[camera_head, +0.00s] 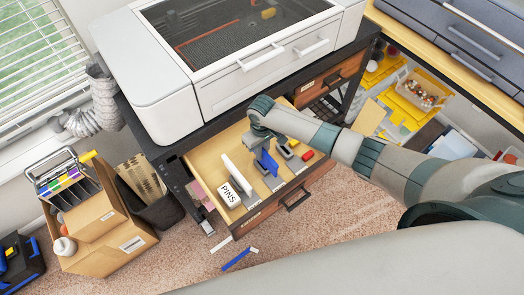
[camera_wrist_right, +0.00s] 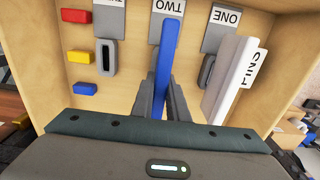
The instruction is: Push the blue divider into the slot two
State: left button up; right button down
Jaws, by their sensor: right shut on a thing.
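The blue divider (camera_head: 267,161) stands on edge in the open wooden drawer (camera_head: 213,155). My right gripper (camera_head: 261,139) is shut on it from above. In the right wrist view the blue divider (camera_wrist_right: 165,65) runs between the two dark fingers (camera_wrist_right: 164,95), its far end over the grey label TWO (camera_wrist_right: 166,30). The slot two holder is hidden by the divider and fingers, so I cannot tell how deep the divider sits. The white PINS divider (camera_wrist_right: 229,80) stands by label ONE (camera_wrist_right: 226,30). My left gripper is not in view.
A grey slot holder (camera_wrist_right: 107,57) stands empty left of the blue divider. Red (camera_wrist_right: 75,16), yellow (camera_wrist_right: 78,57) and blue (camera_wrist_right: 84,89) blocks lie along the drawer's left side. A white machine (camera_head: 160,65) sits above the drawer. A cardboard box (camera_head: 105,230) stands on the floor.

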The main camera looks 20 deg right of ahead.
aim_at(262, 162)
jog(key=shift+f+p, duration=0.1)
jog(key=shift+p, duration=0.2)
dwell(0.6)
jog(key=shift+f, duration=0.55)
dwell(0.6)
dwell(0.7)
jog(key=shift+f, duration=0.45)
dwell(0.6)
dwell(0.7)
jog(key=shift+f, duration=0.3)
dwell(0.5)
jog(key=shift+s+f+p, duration=0.2)
jog(key=shift+f+p, duration=0.05)
jog(key=shift+p, duration=0.15)
dwell(0.9)
jog(key=c, duration=1.6)
grip_release()
jog(key=shift+w, duration=0.15)
jog(key=shift+c, duration=0.2)
jog(key=shift+o, duration=0.5)
